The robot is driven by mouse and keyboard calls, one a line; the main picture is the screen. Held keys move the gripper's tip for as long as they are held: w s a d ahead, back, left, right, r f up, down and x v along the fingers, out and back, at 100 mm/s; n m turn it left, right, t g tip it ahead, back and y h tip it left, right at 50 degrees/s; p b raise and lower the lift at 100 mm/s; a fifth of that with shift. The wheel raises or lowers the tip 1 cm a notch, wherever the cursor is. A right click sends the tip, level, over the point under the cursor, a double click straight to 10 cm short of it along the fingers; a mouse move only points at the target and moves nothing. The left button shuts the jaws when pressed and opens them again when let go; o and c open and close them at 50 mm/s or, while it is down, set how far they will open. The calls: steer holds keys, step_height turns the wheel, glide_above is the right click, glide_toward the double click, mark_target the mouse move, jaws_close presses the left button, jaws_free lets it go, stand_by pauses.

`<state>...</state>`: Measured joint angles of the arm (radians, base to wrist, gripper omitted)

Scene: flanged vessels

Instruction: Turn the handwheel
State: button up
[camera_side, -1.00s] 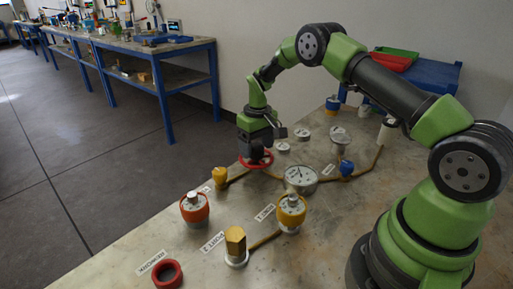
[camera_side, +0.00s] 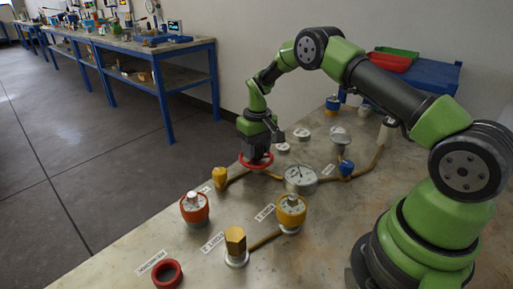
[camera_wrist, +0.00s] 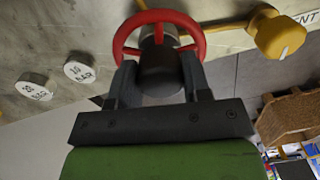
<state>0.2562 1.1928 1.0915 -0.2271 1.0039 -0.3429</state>
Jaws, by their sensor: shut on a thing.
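The red handwheel (camera_side: 257,160) stands at the far edge of the metal table, on a brownish pipe. It also shows in the wrist view (camera_wrist: 190,26), with spokes and a dark hub behind the jaws. My gripper (camera_side: 258,153) points down onto the handwheel from above. In the wrist view my gripper (camera_wrist: 158,70) has its two dark fingers on either side of the wheel's dark hub, shut on the handwheel. The exact contact at the fingertips is partly hidden.
A yellow knob (camera_side: 219,177) sits close to the left of the wheel, and a round gauge (camera_side: 300,178) to its right. Orange (camera_side: 195,208) and yellow (camera_side: 290,211) capped vessels stand nearer. White weights (camera_wrist: 85,70) lie on the table.

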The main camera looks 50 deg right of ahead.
mark_target(258, 145)
steer(key=m, duration=0.5)
steer(key=shift+m, duration=0.3)
steer(key=m, duration=0.5)
steer(key=shift+m, duration=0.4)
steer(key=o, duration=0.9)
steer(key=shift+o, duration=0.2)
steer(key=shift+r, duration=0.15)
step_height(258, 145, up, 10)
steer(key=shift+s+f, duration=0.15)
